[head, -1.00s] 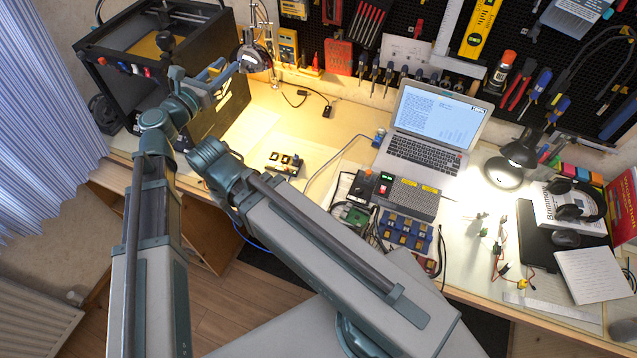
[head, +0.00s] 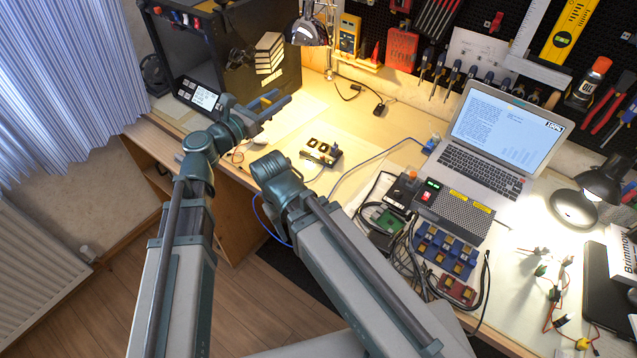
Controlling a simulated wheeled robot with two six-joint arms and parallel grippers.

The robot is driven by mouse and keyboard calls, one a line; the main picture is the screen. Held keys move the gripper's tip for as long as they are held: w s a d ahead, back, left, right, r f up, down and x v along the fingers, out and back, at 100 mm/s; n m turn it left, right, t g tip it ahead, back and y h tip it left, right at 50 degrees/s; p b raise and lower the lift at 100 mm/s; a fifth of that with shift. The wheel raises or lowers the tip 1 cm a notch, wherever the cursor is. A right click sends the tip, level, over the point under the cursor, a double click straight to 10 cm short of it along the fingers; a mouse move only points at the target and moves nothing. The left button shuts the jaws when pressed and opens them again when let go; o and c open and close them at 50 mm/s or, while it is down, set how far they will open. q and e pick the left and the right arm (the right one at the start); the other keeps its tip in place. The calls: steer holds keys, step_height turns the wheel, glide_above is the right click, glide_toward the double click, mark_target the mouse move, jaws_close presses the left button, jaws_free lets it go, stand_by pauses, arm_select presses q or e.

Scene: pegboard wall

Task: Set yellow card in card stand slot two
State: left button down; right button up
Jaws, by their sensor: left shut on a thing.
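My left gripper (head: 272,105) is shut on a small yellow piece (head: 270,98), which looks like the yellow card seen nearly edge-on between the fingers. It is in front of the black boxy machine, above the left part of the bench. A small dark-and-cream block (head: 320,152), which looks like the card stand, sits on the bench to the right of and nearer than the gripper. The card is apart from it. Its slots are too small to tell one from another. My right gripper does not show.
The black machine (head: 240,60) stands at the back left, with a lamp (head: 310,30) beside it. A blue cable (head: 370,160) runs right of the block. A laptop (head: 490,140), a power box (head: 455,213) and a blue parts tray (head: 443,250) fill the right. Bench around the block is mostly clear.

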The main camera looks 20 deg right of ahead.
arm_select(q)
steer(key=s+a+f+b, duration=0.2)
steer(key=a+f+b, duration=0.1)
steer(key=f+b, duration=0.6)
steer(key=s+a+f+b, duration=0.3)
steer(key=a+f+b, duration=0.1)
steer(key=f+b, duration=0.5)
step_height(320, 180, down, 3)
steer(key=shift+r+n+t+y, duration=0.2)
steer(key=shift+n+t+y, duration=0.1)
steer(key=x, duration=0.5)
steer(key=s+d+f+b+x, duration=0.1)
steer(key=x, duration=0.4)
steer(key=s+x, duration=0.1)
steer(key=x, duration=0.4)
steer(key=shift+w+d+f+b, duration=0.2)
steer(key=shift+w+d+b, duration=0.15)
steer(key=shift+d, duration=0.2)
steer(key=shift+s+f+b, duration=0.1)
steer(key=shift+f+b, duration=1.65)
steer(key=shift+f, duration=0.1)
